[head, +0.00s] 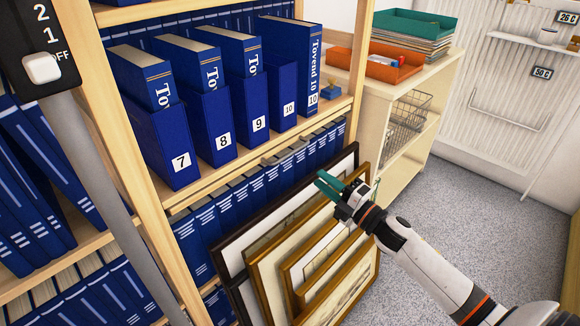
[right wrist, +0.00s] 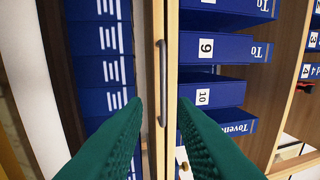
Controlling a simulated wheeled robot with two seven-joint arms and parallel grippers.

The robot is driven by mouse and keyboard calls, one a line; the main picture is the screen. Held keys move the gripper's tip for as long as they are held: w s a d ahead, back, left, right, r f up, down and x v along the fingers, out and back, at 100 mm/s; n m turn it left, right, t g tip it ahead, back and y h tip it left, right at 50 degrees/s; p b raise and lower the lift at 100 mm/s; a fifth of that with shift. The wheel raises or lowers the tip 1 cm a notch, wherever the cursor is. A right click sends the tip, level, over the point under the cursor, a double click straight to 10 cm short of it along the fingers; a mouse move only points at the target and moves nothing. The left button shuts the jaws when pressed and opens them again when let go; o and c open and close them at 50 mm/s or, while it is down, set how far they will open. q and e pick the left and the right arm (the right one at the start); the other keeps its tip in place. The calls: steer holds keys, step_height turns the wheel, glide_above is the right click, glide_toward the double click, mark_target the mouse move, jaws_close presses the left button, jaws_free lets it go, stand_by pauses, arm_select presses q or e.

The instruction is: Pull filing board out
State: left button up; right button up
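A light wooden board edge (right wrist: 172,60) with a slim metal bar handle (right wrist: 162,82) shows in the right wrist view. In the head view I take it for the shelf-level front edge (head: 238,164) below the numbered boxes; I cannot make out the handle there. My right gripper (head: 321,184) has green fingers. In the right wrist view its fingers (right wrist: 161,102) are apart, one on each side of the handle's line, with nothing between them that I can see gripped. Whether they touch the handle I cannot tell. My left gripper is not in view.
Framed prints (head: 300,262) lean against the lower shelf, below my right gripper. Numbered blue boxes (head: 222,125) stand above the board edge, blue binders (head: 235,200) below. A pale cabinet (head: 400,165) with trays (head: 385,66) stands right. A switch panel (head: 40,50) blocks the upper left. Grey floor is clear right.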

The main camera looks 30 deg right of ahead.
mark_target(290, 153)
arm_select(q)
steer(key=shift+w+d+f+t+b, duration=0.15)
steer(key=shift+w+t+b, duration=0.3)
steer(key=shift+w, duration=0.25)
arm_select(e)
steer(key=x, duration=1.2)
steer(key=shift+a+r, duration=0.1)
steer(key=shift+r, duration=0.1)
steer(key=shift+c, duration=0.3)
jaws_close()
